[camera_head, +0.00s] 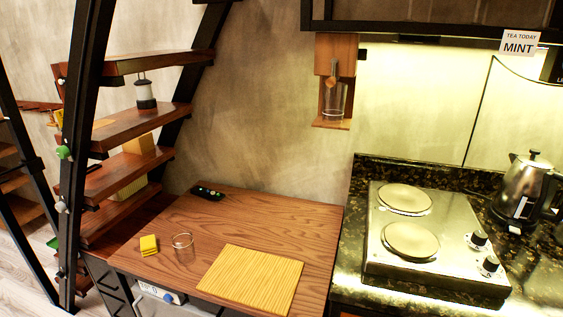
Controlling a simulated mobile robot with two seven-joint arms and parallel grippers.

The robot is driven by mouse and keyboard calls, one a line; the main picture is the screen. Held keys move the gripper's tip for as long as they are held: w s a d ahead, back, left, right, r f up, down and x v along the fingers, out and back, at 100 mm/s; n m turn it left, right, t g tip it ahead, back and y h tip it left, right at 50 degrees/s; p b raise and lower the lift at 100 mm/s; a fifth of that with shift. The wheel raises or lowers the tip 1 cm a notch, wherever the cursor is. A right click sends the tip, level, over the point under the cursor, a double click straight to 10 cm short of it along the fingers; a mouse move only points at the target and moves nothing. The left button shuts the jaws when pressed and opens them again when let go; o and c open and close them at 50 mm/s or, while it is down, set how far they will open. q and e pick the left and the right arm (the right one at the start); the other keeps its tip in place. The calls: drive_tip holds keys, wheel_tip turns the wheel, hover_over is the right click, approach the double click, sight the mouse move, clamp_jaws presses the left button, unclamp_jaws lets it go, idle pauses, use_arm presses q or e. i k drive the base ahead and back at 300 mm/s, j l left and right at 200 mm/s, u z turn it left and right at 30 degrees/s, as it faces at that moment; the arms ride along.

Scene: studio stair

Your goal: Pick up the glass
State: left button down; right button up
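A clear glass (183,247) stands on the brown wooden table (230,218), left of a yellow ribbed mat. A second clear glass (334,101) stands in a small wooden wall holder, with a round wooden piece in front of its upper part. Nothing touches the glass on the table. Neither of my grippers shows in the head view.
A yellow block (148,245) lies just left of the table glass, and the yellow mat (251,278) lies to its right. A black remote-like object (207,192) is at the back. Stairs (125,127) rise on the left. A hotplate (411,240) and kettle (526,190) stand right.

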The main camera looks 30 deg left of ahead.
sight(182, 240)
drive_tip(key=u, duration=1.7)
drive_tip(key=i+j+z, duration=0.15)
drive_tip(key=z, duration=0.3)
drive_tip(key=j+z, duration=0.45)
drive_tip(key=i+j+z, duration=0.15)
drive_tip(key=j, duration=0.25)
drive_tip(key=j+z, duration=0.15)
drive_tip(key=j, duration=0.25)
drive_tip(key=j+z, duration=0.2)
drive_tip(key=j, duration=2.4)
